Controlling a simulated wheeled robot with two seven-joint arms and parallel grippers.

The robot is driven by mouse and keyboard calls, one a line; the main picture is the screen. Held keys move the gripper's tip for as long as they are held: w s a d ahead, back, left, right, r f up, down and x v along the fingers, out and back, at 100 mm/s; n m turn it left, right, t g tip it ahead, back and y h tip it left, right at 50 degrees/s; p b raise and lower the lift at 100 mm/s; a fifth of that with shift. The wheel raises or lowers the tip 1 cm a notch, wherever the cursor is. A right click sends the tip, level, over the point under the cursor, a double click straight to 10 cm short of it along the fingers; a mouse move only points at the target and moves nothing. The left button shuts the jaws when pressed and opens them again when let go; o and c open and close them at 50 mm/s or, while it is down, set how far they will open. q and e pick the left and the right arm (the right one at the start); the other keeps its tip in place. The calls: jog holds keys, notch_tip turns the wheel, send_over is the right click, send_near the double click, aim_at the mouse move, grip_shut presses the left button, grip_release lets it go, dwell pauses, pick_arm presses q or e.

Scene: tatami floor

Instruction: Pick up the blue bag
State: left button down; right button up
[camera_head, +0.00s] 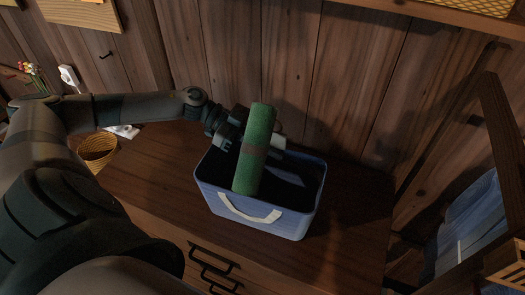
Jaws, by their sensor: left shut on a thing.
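The blue bag (220,208), an open box-like container with a pale handle on its front, stands upright on the wooden cabinet top. My left gripper (255,145) reaches in from the left and is over the bag's opening. It is shut on a green roll (256,130) with a brownish band around its middle. The roll is held nearly upright, tilted slightly, with its lower end in front of the bag's dark opening. Whether the roll touches the bag I cannot tell. A bluish-grey shape shows inside the bag, partly hidden. My right gripper is not in view.
The bag stands on the wooden cabinet top (345,215), with free room to its right. A wicker basket (97,150) and a small white item (122,131) are to the left. A plank wall (340,80) stands close behind. A wooden frame with blue cloth (470,225) is at right.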

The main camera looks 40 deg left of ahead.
pick_arm(q)
jog(key=shift+r, duration=0.15)
dwell(0.5)
jog(key=shift+r+b, duration=0.6)
jog(key=shift+r, duration=0.3)
jog(key=shift+r+b, duration=0.4)
jog(key=shift+r, duration=0.55)
jog(key=d+r+b, duration=0.1)
jog(key=d+r, duration=0.6)
jog(key=d, duration=0.4)
jog(key=shift+w+d+b, duration=0.3)
jog(key=shift+w, duration=0.15)
